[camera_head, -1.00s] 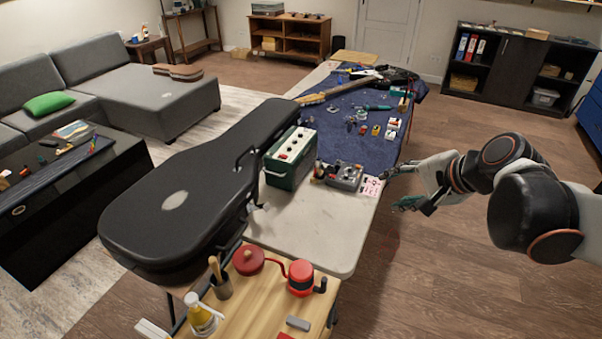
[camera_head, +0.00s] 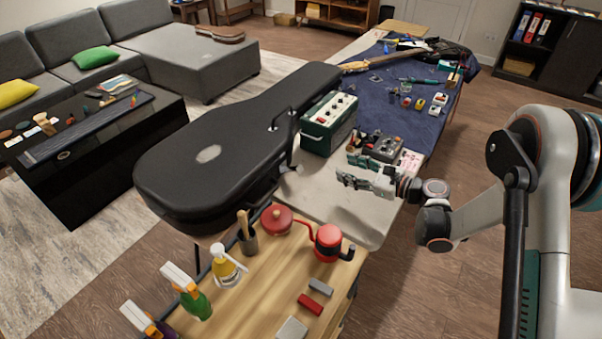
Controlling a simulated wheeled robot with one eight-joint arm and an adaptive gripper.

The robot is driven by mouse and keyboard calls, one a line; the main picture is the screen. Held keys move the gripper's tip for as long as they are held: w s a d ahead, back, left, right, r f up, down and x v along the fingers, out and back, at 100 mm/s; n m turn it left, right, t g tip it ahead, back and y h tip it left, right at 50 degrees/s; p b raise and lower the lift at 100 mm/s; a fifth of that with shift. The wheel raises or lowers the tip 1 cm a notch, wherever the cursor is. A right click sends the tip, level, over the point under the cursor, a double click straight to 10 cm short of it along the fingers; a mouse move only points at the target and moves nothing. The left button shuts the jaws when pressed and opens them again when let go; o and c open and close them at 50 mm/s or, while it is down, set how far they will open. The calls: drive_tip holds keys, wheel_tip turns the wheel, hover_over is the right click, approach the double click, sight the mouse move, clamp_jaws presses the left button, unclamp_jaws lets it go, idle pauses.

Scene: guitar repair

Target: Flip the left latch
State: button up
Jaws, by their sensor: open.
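A closed black guitar case (camera_head: 245,130) lies at the edge of the table, its wide body toward me and its neck end pointing away. A handle (camera_head: 281,118) and a latch (camera_head: 292,166) show on its right side. The latch appears to hang outward over the white table top; its exact state is too small to tell. My gripper (camera_head: 352,171) is open and empty above the white table, to the right of the case and apart from it. Its fingers point left toward the case's side.
A green amplifier box (camera_head: 328,124) stands beside the case, behind my gripper. A grey pedal device (camera_head: 383,148) is close to my gripper. A red pot (camera_head: 328,241) and spray bottles (camera_head: 228,266) stand on the wooden cart in front. The white table top (camera_head: 335,205) has clear room.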

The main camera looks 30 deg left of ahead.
drive_tip(key=m+g+y, duration=0.1)
drive_tip(key=m+y, duration=0.1)
approach(301, 171)
drive_tip(key=a+b, duration=0.1)
drive_tip(key=a, duration=0.2)
drive_tip(key=a+b, duration=0.2)
drive_tip(key=a, duration=0.1)
drive_tip(key=w+a+b, duration=0.1)
drive_tip(key=a, duration=0.3)
drive_tip(key=shift+a+f+b, duration=0.1)
drive_tip(key=shift+a+b, duration=0.05)
drive_tip(key=shift+b, duration=0.15)
clamp_jaws()
